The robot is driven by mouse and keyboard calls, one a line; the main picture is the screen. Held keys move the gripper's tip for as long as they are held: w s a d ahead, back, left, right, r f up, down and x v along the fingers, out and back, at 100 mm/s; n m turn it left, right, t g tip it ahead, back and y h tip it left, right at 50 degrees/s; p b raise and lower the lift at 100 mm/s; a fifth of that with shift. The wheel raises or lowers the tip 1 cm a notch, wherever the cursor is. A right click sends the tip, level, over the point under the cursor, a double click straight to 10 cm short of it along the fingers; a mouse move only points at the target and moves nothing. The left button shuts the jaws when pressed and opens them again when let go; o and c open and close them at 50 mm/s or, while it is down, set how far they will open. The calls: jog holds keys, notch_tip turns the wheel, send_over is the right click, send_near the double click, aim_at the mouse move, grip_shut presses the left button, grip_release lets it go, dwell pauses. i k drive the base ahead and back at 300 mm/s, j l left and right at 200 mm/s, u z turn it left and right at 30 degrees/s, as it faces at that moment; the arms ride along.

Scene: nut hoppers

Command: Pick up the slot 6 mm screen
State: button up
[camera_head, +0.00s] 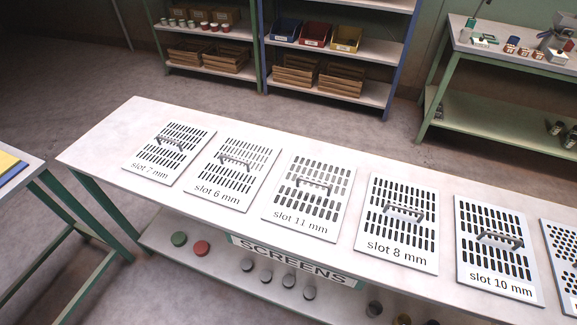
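The slot 6 mm screen (230,180) is a flat light plate with rows of slots, a dark raised handle across its middle and its label along the front edge. It lies flat on the white bench (98,150), second from the left in a row of screens. The slot 7 mm screen (145,167) lies to its left and the slot 11 mm screen (272,207) to its right, each apart from it by a narrow gap. Nothing covers the slot 6 mm screen. My gripper is not in view.
The slot 8 mm screen (363,236), slot 10 mm screen (467,270) and a cut-off screen (571,262) continue the row rightward. A lower shelf (220,262) holds jars and lids. A green-framed table (30,170) stands at left. Shelving (354,92) stands behind, with clear floor between.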

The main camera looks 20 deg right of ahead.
aim_at(232, 176)
jog(key=i+j+z, duration=0.1)
jog(key=i+j, duration=0.15)
jog(key=i+j+z, duration=0.1)
jog(key=j, duration=0.3)
jog(key=i+j+z, duration=0.1)
jog(key=i+j, duration=0.4)
jog(key=j, duration=0.25)
jog(key=z, duration=0.05)
